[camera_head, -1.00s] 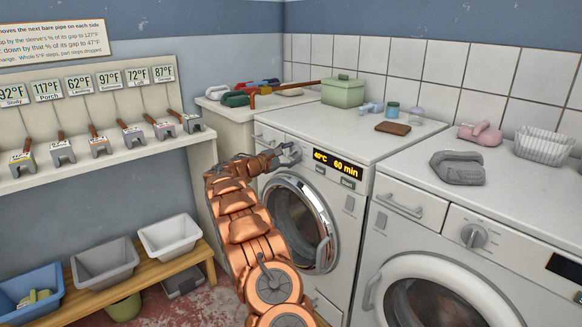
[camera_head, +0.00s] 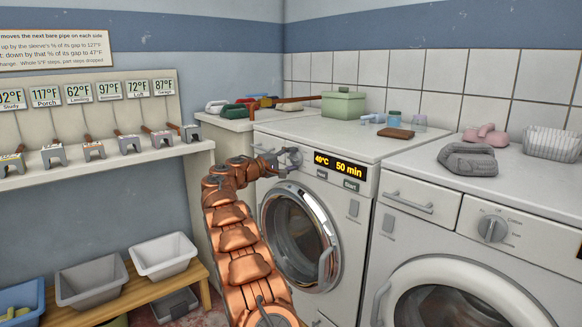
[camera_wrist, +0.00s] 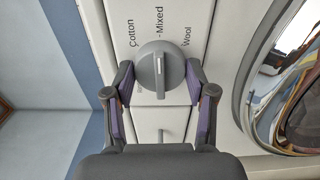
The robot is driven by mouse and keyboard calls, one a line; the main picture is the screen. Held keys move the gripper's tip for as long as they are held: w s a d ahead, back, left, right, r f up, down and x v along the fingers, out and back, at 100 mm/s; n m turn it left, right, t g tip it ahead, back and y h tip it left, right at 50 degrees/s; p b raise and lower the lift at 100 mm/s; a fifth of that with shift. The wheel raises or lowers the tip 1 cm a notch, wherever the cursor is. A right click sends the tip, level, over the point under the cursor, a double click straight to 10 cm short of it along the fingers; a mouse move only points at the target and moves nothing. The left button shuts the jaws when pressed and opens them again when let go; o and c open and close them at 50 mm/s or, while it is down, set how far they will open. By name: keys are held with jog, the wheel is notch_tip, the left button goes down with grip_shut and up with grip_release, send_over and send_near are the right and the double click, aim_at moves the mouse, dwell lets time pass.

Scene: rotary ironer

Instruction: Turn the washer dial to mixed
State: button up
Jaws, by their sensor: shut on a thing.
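The washer (camera_head: 305,150) stands in the middle of the head view; its display (camera_head: 340,166) reads 40°C and 50 min. Its round grey dial (camera_wrist: 161,70) fills the middle of the wrist view, with Cotton, Mixed and Wool printed beyond it. The dial's white mark lines up with the Mixed label (camera_wrist: 160,22). My gripper (camera_wrist: 160,80) is shut on the dial, one finger on each side. In the head view my gripper (camera_head: 285,160) is at the washer's upper left front, largely covering the dial.
A green box (camera_head: 343,104) and small containers are on the washer top. Bins (camera_head: 163,255) sit on a bench at left.

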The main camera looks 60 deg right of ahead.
dwell(0.4)
jog(key=o, duration=1.2)
jog(key=v, duration=1.2)
jog(key=shift+r, duration=0.15)
